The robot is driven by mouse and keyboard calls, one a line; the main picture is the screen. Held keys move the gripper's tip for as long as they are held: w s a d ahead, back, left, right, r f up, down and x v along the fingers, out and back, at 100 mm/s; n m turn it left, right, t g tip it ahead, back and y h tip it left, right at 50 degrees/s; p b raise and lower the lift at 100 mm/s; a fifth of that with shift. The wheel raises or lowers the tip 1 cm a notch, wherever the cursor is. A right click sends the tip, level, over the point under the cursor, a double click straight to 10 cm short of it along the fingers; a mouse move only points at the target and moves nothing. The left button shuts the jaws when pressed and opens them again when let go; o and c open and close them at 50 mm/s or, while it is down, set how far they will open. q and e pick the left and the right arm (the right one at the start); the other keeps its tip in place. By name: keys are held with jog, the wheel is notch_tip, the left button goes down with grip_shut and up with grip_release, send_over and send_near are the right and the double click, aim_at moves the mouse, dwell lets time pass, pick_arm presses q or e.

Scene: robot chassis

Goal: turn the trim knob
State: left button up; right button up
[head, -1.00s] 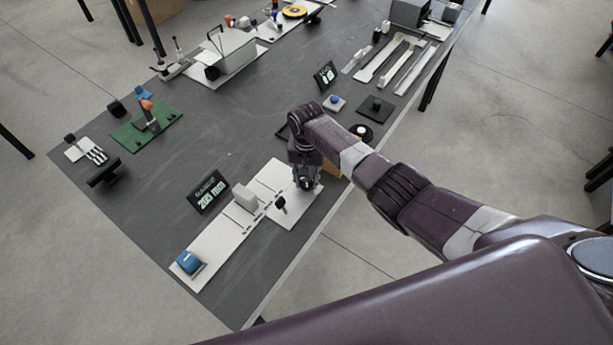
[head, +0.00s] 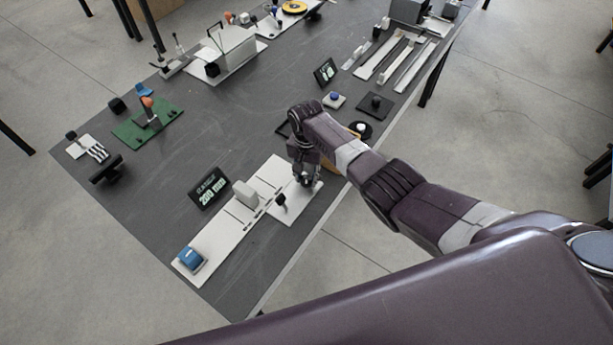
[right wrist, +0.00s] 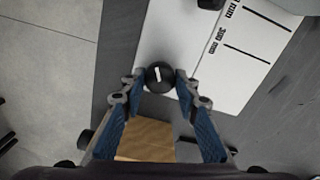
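The trim knob (right wrist: 159,75) is a round black knob with a white mark on top, on the near end of a white plate in the right wrist view. My right gripper (right wrist: 161,78) has its two blue-padded fingers on either side of it, with the tips close against its sides. In the head view my right gripper (head: 306,181) points down at the right end of the white plate (head: 225,240) and hides the knob. A small display (head: 209,188) beside the plate shows green-white digits, seemingly 200 mm. My left gripper is not in view.
On the plate stand a light grey block (head: 245,193), a small black knob-like piece (head: 281,200) and a blue block (head: 190,259). A wooden block (right wrist: 148,139) lies beneath my right fingers. Other devices stand farther back; the table's middle is mostly clear.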

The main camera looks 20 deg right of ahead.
aim_at(307, 178)
jog(key=o, duration=0.4)
jog(key=shift+c, duration=0.2)
notch_tip(307, 178, up, 12)
dwell(0.4)
dwell(0.4)
